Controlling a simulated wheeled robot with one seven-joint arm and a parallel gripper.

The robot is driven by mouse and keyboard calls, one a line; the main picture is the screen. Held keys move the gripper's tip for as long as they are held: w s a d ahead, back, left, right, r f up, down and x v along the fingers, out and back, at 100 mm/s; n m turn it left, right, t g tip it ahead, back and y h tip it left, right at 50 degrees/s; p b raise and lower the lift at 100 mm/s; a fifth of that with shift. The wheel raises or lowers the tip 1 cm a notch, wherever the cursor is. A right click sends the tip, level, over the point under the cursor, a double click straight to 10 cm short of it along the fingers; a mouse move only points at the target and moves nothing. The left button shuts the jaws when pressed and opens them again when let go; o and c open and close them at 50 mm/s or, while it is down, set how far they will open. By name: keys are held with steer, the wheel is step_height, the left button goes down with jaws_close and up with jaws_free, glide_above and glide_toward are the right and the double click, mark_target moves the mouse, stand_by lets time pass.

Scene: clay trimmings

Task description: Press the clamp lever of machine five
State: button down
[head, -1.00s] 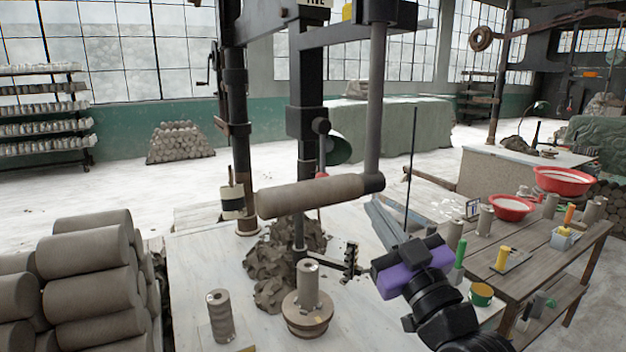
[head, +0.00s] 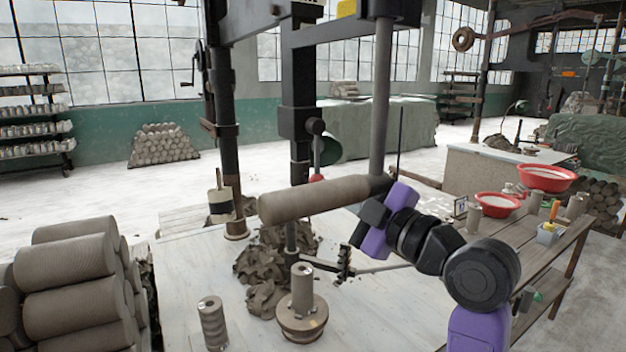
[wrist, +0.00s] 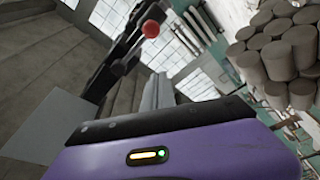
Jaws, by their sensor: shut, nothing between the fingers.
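The machine (head: 299,80) is a tall dark press with posts on a pale table. A red-knobbed lever (head: 317,178) shows on it, just behind a horizontal clay roll; I take this as the clamp lever. The red knob (wrist: 150,28) also shows at the top of the wrist view, ahead of my gripper and apart from it, on a dark arm. My gripper (head: 364,225), purple and black, is shut and empty. It is right of the knob and lower in the head view, near the right end of the clay roll (head: 312,199). The number sign is cut off.
Clay scraps (head: 270,262) and a clay cylinder on a round base (head: 303,322) lie below the roll. Stacked clay rolls (head: 75,285) stand at left. A wooden bench (head: 545,258) with red bowls (head: 497,204) is at right.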

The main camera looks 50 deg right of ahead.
mark_target(314, 180)
steer(key=w+d+p, duration=0.1)
steer(key=w, duration=0.2)
steer(key=w+d+p, duration=0.1)
steer(key=w, duration=0.1)
steer(key=w+d+p, duration=0.1)
steer(key=w, duration=0.2)
steer(key=shift+w+d+f+p, duration=0.3)
steer(key=shift+w+p, duration=0.05)
steer(key=shift+s+d+f, duration=0.1)
steer(key=shift+d+f, duration=0.1)
stand_by(0.3)
